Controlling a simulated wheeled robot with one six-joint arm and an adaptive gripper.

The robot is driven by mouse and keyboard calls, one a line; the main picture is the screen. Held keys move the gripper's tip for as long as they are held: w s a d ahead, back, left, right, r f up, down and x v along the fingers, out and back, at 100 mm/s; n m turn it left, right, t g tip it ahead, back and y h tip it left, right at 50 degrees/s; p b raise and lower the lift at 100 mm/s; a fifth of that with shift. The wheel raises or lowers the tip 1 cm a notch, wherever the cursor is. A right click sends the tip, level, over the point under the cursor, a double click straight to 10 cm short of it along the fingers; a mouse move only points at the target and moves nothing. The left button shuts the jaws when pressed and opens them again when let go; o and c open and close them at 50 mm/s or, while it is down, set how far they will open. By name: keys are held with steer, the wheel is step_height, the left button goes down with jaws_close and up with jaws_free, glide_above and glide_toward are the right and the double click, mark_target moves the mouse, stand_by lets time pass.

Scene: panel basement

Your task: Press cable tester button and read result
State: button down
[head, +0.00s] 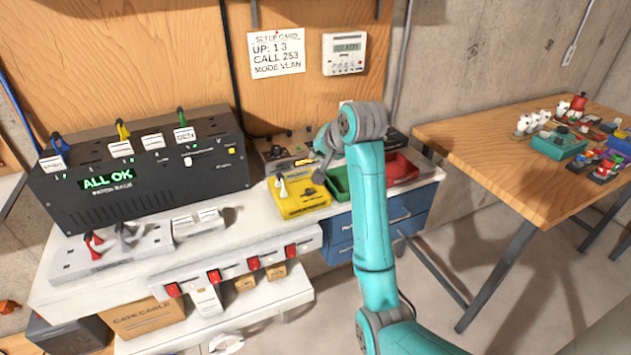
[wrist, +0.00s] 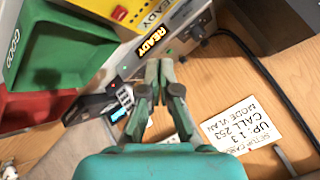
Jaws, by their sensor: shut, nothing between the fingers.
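A yellow device (head: 303,197) with a dark knob and a white part on top stands on the white bench; its edge shows in the wrist view (wrist: 121,13), with READY printed near it. Behind it is a grey box (head: 278,150), whose lit display reads READY in the wrist view (wrist: 154,40). I cannot tell for sure which of these is the cable tester. My gripper (head: 322,140) is shut and empty, above and beside the grey box. In the wrist view its fingertips (wrist: 159,66) are close to the box's display side; contact cannot be told.
The black patch rack (head: 150,185) shows ALL OK at left. Green (head: 338,180) and red (head: 400,168) bins lie right of the yellow device. A dark handheld unit (wrist: 100,110) is near the fingers. A setup card (head: 276,53) hangs on the board. A wooden table (head: 480,150) is at right.

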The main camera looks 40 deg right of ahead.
steer(key=shift+f, duration=2.6)
steer(key=shift+f, duration=0.1)
steer(key=shift+f, duration=0.3)
steer(key=shift+f, duration=0.4)
steer(key=shift+r, duration=0.85)
steer(key=shift+r, duration=2.5)
steer(key=shift+s, duration=0.1)
